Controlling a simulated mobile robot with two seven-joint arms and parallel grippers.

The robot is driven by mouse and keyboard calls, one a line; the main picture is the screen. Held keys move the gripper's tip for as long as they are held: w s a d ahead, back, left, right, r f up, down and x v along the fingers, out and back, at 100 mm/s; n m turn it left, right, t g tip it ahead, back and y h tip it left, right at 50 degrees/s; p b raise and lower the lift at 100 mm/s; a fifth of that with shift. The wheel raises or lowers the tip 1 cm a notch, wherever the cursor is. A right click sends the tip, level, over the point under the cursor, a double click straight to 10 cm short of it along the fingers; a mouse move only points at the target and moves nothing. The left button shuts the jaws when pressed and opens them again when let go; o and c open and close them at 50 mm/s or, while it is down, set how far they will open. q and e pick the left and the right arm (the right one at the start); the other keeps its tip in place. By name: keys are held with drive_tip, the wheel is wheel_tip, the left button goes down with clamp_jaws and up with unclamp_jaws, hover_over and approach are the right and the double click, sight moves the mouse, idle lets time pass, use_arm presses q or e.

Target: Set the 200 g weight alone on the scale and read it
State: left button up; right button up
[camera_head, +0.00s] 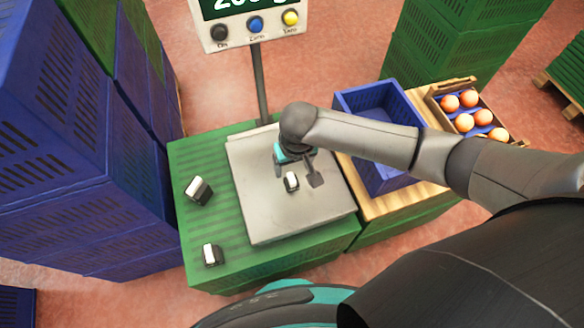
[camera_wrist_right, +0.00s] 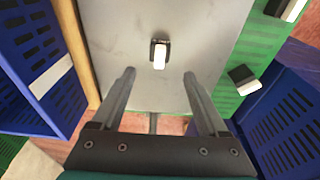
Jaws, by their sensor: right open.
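One small black-and-white weight (camera_head: 292,182) sits on the grey scale plate (camera_head: 270,218), with no other weight on the plate. It also shows in the right wrist view (camera_wrist_right: 160,54), just beyond the fingertips. My right gripper (camera_head: 299,174) is open above the plate, its fingers apart and empty beside the weight. Two similar weights, one upper (camera_head: 199,190) and one lower (camera_head: 212,254), lie on the green crate left of the plate. No weight's marking is readable. The scale display (camera_head: 240,8) is cut off by the top edge; its visible digits look like 200 g.
The display post (camera_head: 261,85) rises behind the plate. An empty-looking blue crate (camera_head: 375,100) and a wooden box of oranges (camera_head: 434,97) stand to the right. Tall blue crates (camera_head: 70,195) border the left side. Green crates (camera_head: 440,45) are stacked behind.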

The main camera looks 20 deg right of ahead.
use_arm(q)
drive_tip(key=shift+w+a+r+p, duration=0.3)
drive_tip(key=shift+w+r+p, duration=0.1)
drive_tip(key=shift+w+r, duration=0.2)
use_arm(e)
drive_tip(key=shift+s+r, duration=0.15)
drive_tip(key=shift+r, duration=0.65)
drive_tip(key=shift+s+r, duration=0.15)
drive_tip(key=shift+r, duration=0.65)
use_arm(q)
drive_tip(key=shift+s, duration=0.2)
idle(0.3)
